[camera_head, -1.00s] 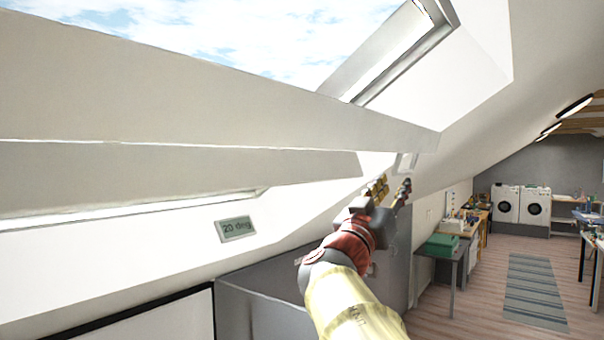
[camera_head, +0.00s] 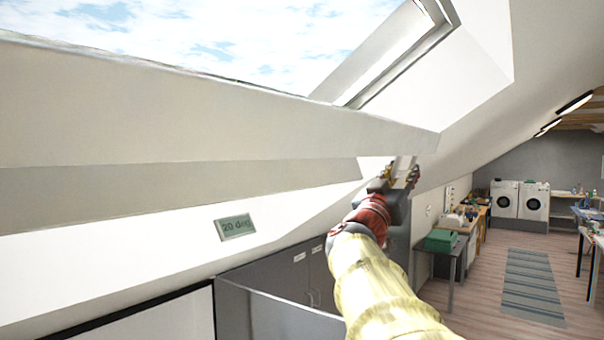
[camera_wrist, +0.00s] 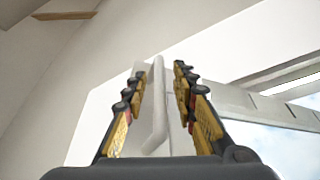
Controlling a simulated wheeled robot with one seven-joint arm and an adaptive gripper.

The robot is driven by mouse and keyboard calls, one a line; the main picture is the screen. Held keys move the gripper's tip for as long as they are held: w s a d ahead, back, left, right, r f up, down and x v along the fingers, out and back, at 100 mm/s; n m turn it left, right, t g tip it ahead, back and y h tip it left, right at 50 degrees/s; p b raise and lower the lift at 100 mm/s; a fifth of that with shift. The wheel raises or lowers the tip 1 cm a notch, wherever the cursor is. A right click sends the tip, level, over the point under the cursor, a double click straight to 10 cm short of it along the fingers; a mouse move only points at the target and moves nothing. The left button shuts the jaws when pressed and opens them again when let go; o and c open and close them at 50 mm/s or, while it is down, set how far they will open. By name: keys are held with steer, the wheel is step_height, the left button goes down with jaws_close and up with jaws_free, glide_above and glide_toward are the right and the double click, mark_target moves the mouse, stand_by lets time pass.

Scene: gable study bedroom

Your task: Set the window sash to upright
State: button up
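The window sash (camera_head: 200,125) shows in the head view as a broad, pale beam crossing the upper left, tilted within the roof opening. A small sign (camera_head: 235,227) below it reads "20 deg". My gripper (camera_head: 403,172) is raised near the right end of the sash, by a pale upright bar. In the wrist view my gripper (camera_wrist: 160,80) is open, its two fingers pointing at a white bar handle (camera_wrist: 159,105). The handle stands between the fingers, with gaps showing on both sides. Whether it is fixed to the sash is unclear.
A grey cabinet (camera_head: 285,275) stands below the window. A table with a green box (camera_head: 440,240) is to the right. The floor with a striped rug (camera_head: 535,285) is clear, with white washing machines (camera_head: 518,200) at the back.

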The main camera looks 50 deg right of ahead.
steer(key=shift+c, duration=1.2)
steer(key=c, duration=0.4)
jaws_close()
